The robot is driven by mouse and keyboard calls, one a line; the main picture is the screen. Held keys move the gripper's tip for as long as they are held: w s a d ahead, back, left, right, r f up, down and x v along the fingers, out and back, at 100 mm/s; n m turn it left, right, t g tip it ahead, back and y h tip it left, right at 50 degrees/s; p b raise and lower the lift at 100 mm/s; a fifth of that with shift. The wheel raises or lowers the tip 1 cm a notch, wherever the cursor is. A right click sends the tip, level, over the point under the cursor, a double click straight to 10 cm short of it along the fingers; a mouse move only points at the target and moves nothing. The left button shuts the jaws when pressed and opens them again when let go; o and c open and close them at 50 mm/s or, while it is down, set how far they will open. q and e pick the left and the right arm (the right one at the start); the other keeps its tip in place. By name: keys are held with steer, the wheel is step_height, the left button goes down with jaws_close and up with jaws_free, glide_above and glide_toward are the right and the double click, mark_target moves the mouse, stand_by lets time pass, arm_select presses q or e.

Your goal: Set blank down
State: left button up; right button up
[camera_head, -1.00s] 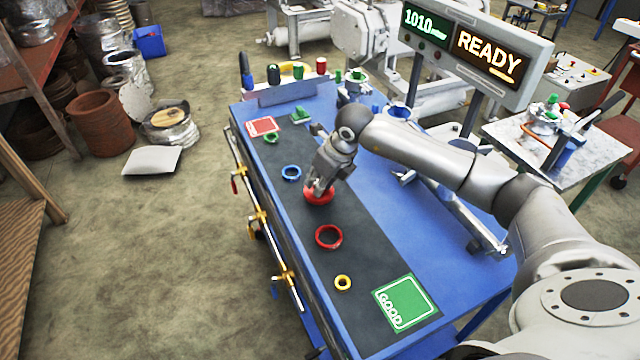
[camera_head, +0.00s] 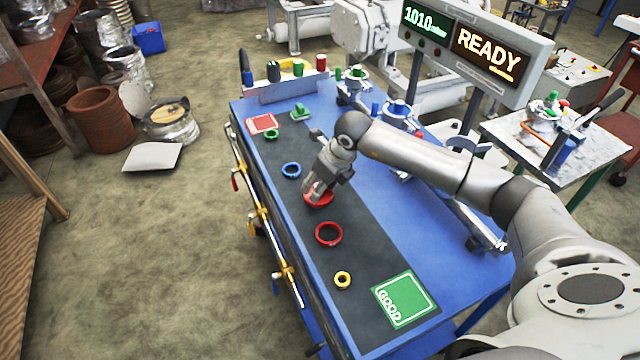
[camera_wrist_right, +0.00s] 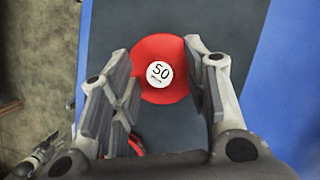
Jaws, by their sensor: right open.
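The red blank (camera_wrist_right: 176,92) is a round disc with a white "50" label. It lies flat on the dark mat (camera_head: 378,254) of the blue table. In the head view the blank (camera_head: 327,201) shows partly under my right gripper (camera_head: 314,196). In the right wrist view my right gripper (camera_wrist_right: 165,98) is open, with one finger to each side of the blank. The left finger overlaps the blank's edge in the picture; whether it touches cannot be told. My left gripper is not in view.
A red ring (camera_head: 329,234), a yellow ring (camera_head: 342,280), a blue ring (camera_head: 291,170) and a green ring (camera_head: 270,134) lie on the mat. A green "GOOD" square (camera_head: 405,298) is at the near end, a red square (camera_head: 263,124) at the far end. A READY display (camera_head: 488,54) stands behind.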

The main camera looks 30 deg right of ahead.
steer(key=b+v, duration=0.2)
steer(key=v, duration=1)
